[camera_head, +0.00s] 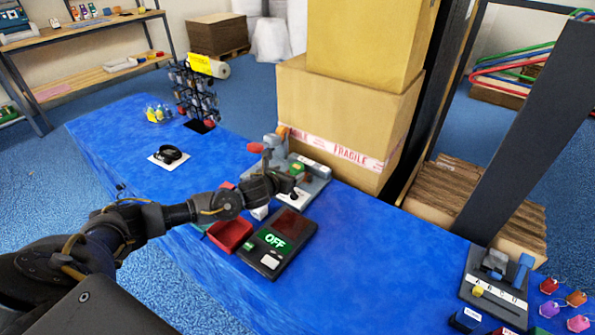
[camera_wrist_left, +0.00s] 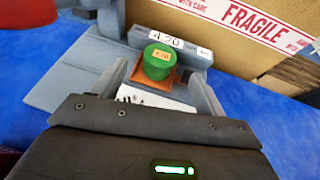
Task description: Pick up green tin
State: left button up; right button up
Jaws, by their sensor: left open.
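The green tin (camera_wrist_left: 157,62), a short cylinder with a small tan label, stands upright on an orange-brown pad (camera_wrist_left: 151,82) of a grey fixture in the left wrist view. It also shows small in the head view (camera_head: 297,168), just beyond my left gripper (camera_head: 289,183). My left gripper is open, its two grey fingers reaching forward either side of the tin in the left wrist view. I cannot tell whether a finger touches it. My right gripper is not in view.
A white label reading 4.20 (camera_wrist_left: 166,39) is just behind the tin. A large carton marked FRAGILE (camera_head: 325,110) stands close behind the fixture. A red tray (camera_head: 230,234) and a dark panel reading OFF (camera_head: 281,243) lie in front.

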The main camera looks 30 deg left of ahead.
aim_at(296, 166)
pick_arm(q)
jog(key=x, duration=0.5)
jog(key=shift+r+p, duration=0.1)
jog(key=shift+p, duration=0.2)
jog(key=c, duration=1.2)
jog(key=shift+r, duration=0.1)
